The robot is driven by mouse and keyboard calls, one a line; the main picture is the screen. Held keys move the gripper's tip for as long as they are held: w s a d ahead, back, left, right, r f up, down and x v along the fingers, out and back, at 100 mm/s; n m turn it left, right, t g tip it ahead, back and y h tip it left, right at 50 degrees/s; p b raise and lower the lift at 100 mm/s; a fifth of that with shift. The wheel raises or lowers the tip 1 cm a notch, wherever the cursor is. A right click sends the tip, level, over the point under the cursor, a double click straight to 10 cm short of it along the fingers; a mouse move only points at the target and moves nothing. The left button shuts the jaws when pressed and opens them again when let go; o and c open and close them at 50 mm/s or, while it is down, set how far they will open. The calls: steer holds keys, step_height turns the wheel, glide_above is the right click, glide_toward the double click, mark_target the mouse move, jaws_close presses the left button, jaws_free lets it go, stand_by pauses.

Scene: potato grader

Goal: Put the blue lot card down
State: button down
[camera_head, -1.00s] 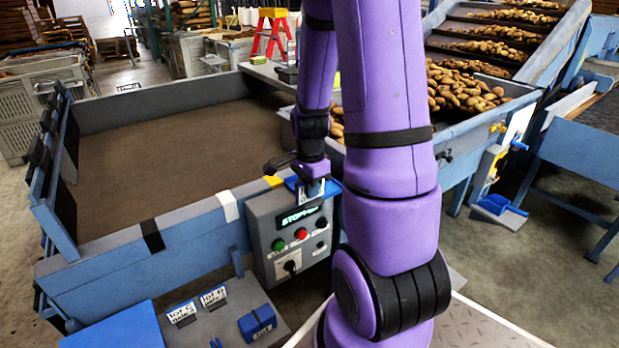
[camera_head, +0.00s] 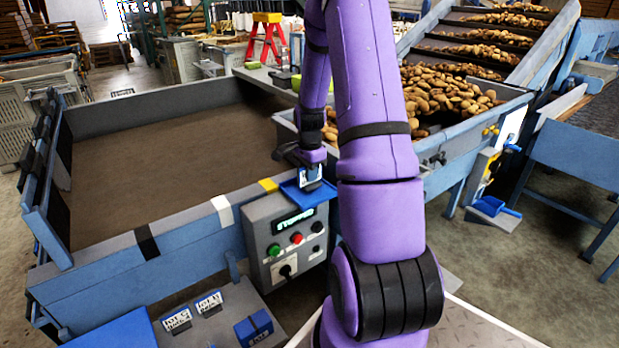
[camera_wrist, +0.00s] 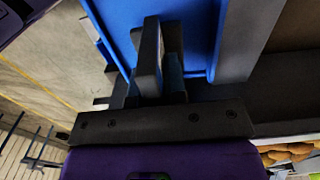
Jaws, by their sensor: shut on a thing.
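The blue lot card (camera_head: 310,178), with a white label face, is held at the end of my arm in the head view. My gripper (camera_head: 308,166) is shut on it, just over a shallow blue tray (camera_head: 290,189) on top of the grey control box. I cannot tell whether the card touches the tray. In the wrist view my dark gripper fingers (camera_wrist: 162,62) are in front of the blue tray (camera_wrist: 200,20); the card is mostly hidden between them.
The control box (camera_head: 262,240) has a display reading STOPPED and coloured buttons. A wide brown-floored bin (camera_head: 170,150) lies behind, and potatoes (camera_head: 445,92) fill the hopper at right.

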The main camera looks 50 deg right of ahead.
steer(key=shift+f, duration=0.75)
steer(key=shift+f, duration=0.15)
steer(key=c, duration=1.2)
jaws_free()
steer(key=shift+o, duration=0.2)
